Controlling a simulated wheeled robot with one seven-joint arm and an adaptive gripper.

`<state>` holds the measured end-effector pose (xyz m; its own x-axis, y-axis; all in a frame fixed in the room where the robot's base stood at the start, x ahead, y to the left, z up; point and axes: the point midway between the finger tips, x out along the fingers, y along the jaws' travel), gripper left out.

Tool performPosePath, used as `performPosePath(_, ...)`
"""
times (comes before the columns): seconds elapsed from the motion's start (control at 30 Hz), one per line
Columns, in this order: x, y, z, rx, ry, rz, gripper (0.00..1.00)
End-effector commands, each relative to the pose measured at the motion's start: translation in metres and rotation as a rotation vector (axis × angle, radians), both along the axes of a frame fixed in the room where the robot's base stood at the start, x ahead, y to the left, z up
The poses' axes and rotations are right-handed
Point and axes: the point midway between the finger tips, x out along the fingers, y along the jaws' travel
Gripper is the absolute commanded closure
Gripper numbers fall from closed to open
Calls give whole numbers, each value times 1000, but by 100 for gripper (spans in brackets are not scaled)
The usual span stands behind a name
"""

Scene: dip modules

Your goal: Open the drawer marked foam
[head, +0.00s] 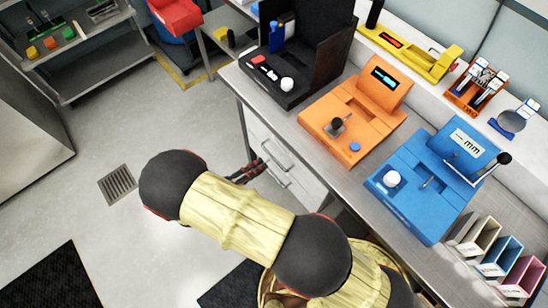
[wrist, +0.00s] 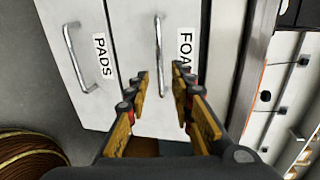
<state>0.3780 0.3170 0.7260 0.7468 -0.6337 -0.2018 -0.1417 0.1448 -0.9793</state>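The drawer marked foam (wrist: 140,25) has a white front and a silver bar handle (wrist: 159,50). Its label (wrist: 185,50) is partly hidden by a finger, so only "FOA" shows. The drawer looks shut. My gripper (wrist: 161,78) is open, its two fingers on either side of the handle's near end in the wrist view. I cannot tell whether they touch the handle or how far they stand from the front. In the head view my gripper (head: 256,169) is beside the white drawer fronts under the bench, partly hidden by my arm.
The drawer marked pads (wrist: 85,50) is alongside, with its own handle (wrist: 74,58). The bench (head: 240,82) above carries black, orange (head: 335,150) and blue (head: 400,205) modules. The floor (head: 195,110) left of the drawers is clear around a drain grate (head: 117,184).

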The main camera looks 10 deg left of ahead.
Motion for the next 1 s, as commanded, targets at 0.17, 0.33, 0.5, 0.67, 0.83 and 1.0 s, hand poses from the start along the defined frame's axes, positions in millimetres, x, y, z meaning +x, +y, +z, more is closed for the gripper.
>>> performPosePath(0.17,7,-7,-3,-18,17,1,76)
performPosePath(0.33,26,-24,-9,-17,16,-1,76)
performPosePath(0.5,44,-39,-14,-14,15,-1,76)
performPosePath(0.67,55,-48,-16,-14,16,0,76)
performPosePath(0.83,58,-50,-16,-14,15,1,76)
performPosePath(1.0,58,-50,-16,-14,15,1,76)
